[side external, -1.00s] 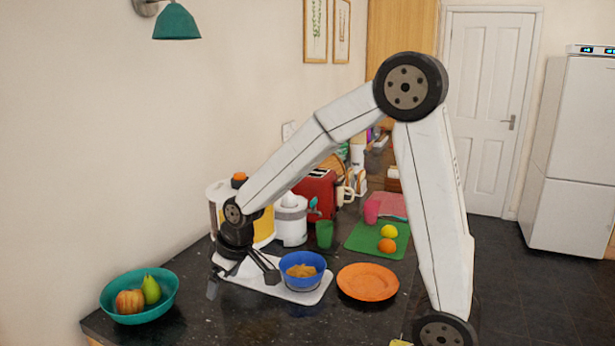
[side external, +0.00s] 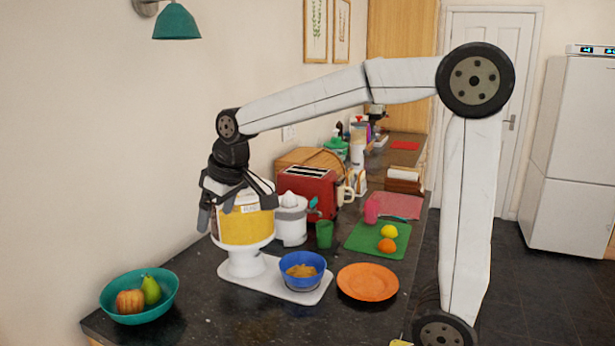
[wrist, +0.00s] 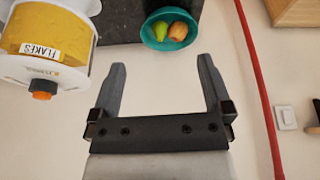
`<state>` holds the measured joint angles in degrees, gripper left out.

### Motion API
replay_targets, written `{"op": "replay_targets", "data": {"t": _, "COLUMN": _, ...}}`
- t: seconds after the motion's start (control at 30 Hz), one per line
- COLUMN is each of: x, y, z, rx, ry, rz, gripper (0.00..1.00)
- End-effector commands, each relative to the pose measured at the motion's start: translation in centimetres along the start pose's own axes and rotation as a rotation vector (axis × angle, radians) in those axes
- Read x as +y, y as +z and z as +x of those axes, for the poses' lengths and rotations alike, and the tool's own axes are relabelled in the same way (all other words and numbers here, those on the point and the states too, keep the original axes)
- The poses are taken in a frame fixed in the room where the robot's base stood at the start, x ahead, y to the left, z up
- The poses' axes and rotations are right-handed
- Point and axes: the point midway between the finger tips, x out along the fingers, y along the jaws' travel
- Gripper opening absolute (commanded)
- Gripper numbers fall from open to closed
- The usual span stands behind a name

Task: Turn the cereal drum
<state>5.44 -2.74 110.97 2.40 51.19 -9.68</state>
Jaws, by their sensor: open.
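The cereal drum (side external: 245,227) is a yellow-filled dispenser on a white pedestal, standing on a white base tray (side external: 305,296). In the wrist view the drum (wrist: 38,38) is at the upper left, with a "FLAKES" label and an orange knob (wrist: 43,89) on its white end. The knob is hidden in the side view. My gripper (side external: 216,212) is open and empty, up by the drum's top left in the side view, covering part of it. In the wrist view the drum is left of my open fingers (wrist: 162,72), not between them. A blue bowl (side external: 303,273) with flakes sits on the tray.
A teal bowl (side external: 112,311) with fruit is at the counter's left end. A white juicer (side external: 291,222) and red toaster (side external: 310,190) stand behind the drum. An orange plate (side external: 368,283) is to the right. The wall is close on the left.

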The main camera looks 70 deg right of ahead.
Motion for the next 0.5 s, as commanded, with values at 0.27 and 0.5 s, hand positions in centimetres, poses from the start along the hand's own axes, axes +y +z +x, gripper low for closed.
{"op": "replay_targets", "data": {"t": 0.27, "x": 0.1, "y": -2.3, "z": -6.2, "rx": 0.003, "ry": 0.001, "rz": 0.000, "gripper": 1.00}}
{"op": "replay_targets", "data": {"t": 0.5, "x": 1.2, "y": -4.0, "z": -8.3, "rx": -0.003, "ry": 0.008, "rz": 0.024, "gripper": 1.00}}
